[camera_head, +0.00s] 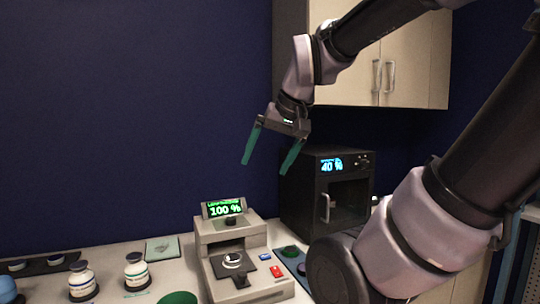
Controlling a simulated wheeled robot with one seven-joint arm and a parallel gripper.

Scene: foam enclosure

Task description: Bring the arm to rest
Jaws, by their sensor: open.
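My gripper (270,155) hangs in the air with its two green fingers spread apart and nothing between them. It is above the grey device and up and left of the black oven-like box. My arm comes in from the right, bends above the frame's top edge and reaches down to the gripper. The fingers touch nothing that I can see.
A grey device (207,249) reading 100 % stands on the white counter (120,262). A black box (300,205) reading 40 % is behind it, under a wall cabinet (418,75). Air at left is free.

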